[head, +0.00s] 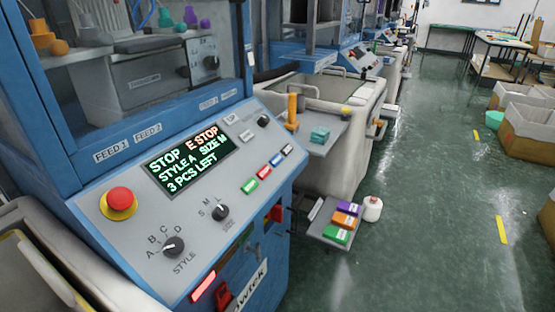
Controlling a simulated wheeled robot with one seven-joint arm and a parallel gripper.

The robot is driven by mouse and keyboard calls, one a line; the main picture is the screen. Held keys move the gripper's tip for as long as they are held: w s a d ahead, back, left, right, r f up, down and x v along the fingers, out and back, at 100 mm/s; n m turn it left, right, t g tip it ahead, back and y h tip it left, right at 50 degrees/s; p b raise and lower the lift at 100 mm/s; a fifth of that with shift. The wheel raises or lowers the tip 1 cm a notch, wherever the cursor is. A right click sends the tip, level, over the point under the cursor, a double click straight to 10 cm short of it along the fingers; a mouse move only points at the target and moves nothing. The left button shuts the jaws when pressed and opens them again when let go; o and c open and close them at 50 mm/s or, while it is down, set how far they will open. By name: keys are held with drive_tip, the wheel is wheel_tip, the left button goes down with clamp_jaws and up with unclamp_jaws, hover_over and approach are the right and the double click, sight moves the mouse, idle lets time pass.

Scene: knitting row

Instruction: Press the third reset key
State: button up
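The nearest blue knitting machine has a sloping grey control panel (130,240). Its key row runs green (250,186), red (264,172), blue (276,161) and white (288,150); their lettering is too small to read. The display (188,157) reads STOP, E STOP, STYLE A, SIZE M, 3 PCS LEFT. A red mushroom button (119,199) on a yellow base sits at the panel's left. A second machine's panel (361,58) shows farther along the row, with small keys. I cannot tell which key is the third reset key. My gripper is out of view.
A side shelf (318,142) holds a yellow-orange cone and a teal stack. A low tray with purple, orange and green packs (336,235) stands beside a white bottle (372,209). Cardboard boxes (525,128) line the right. The green floor (430,220) between is clear.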

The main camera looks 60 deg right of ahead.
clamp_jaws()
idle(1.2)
